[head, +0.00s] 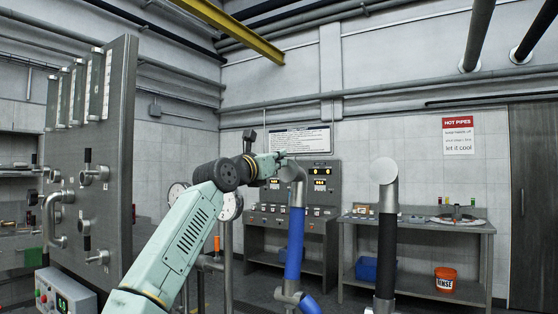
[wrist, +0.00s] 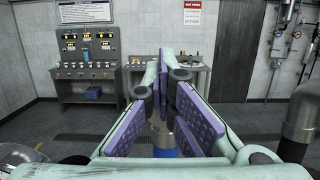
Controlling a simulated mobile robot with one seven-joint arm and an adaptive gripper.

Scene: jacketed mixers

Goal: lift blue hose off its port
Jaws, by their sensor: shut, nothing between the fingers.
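The blue hose (head: 294,243) stands upright in the head view, with a grey metal elbow (head: 293,174) at its top and a metal fitting at its lower end. Another blue length shows at the bottom edge. My gripper (head: 281,158) is at the elbow's top; whether it touches cannot be told. In the wrist view my gripper (wrist: 167,72) has its purple-padded fingers brought together at the tips, with nothing held. A bit of the blue hose (wrist: 165,153) and grey metal show below and between the fingers. The port itself cannot be made out.
A second upright pipe with a dark hose (head: 387,245) stands to the right. A valve panel (head: 105,150) rises on the left. A control console (head: 320,190) and a bench (head: 480,228) stand at the back wall. A metal elbow (wrist: 303,112) is at the wrist view's right edge.

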